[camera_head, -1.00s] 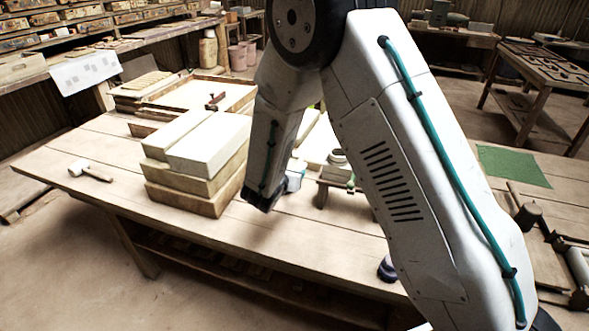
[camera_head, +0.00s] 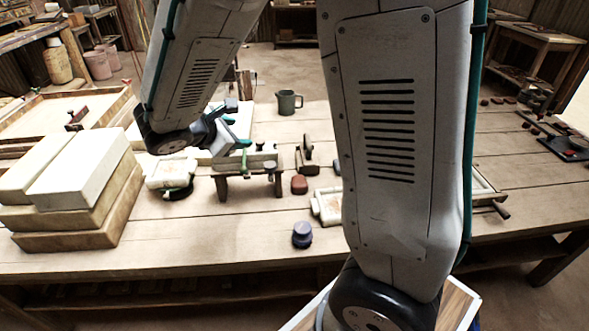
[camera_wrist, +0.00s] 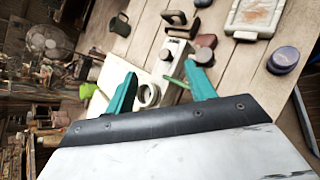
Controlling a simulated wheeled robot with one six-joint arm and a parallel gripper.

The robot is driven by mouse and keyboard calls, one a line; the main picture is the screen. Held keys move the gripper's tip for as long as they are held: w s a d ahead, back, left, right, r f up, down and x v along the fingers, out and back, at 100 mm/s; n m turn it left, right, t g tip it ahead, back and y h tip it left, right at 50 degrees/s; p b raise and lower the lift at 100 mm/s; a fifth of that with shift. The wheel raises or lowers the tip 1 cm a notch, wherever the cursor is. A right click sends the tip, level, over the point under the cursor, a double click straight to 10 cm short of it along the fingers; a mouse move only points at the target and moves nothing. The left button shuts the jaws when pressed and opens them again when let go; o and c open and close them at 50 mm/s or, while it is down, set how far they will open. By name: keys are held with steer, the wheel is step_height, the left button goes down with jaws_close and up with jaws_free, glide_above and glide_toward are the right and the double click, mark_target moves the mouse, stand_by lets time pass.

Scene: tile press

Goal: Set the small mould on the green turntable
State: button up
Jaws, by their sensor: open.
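My gripper (camera_head: 236,132) is open, its teal fingers apart and empty, above the small wooden stand in the head view; its spread fingers also show in the wrist view (camera_wrist: 160,72). A pale framed piece, likely the small mould (camera_head: 325,206), lies on the table right of the stand, partly hidden by my arm. It shows more fully at the top of the wrist view (camera_wrist: 257,14), clear of the fingers. The green turntable is not clearly identifiable. A bright green piece (camera_wrist: 88,91) shows left of the fingers in the wrist view, mostly hidden in the head view.
The small stand (camera_head: 250,178) carries pale blocks and a green-handled tool. A purple jar (camera_head: 302,235) and a red-brown block (camera_head: 299,185) stand near it. Stacked slabs (camera_head: 80,190) fill the left. A grey mug (camera_head: 289,102) is behind. Bare table lies in front.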

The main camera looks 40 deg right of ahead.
steer(key=s+d+r+m+g+y, duration=0.1)
steer(key=s+r+m+g+y, duration=0.15)
steer(key=s+m, duration=0.4)
steer(key=s+d+r+m+g+y, duration=0.1)
steer(key=s+r+m+y, duration=0.2)
steer(key=s, duration=0.7)
steer(key=s+a+r+m+y, duration=0.1)
steer(key=s+a+m+y, duration=0.4)
steer(key=s, duration=0.4)
steer(key=shift+s+a+r+m+t, duration=0.25)
steer(key=shift+s+a+m+t, duration=0.15)
steer(key=shift+a+m, duration=0.35)
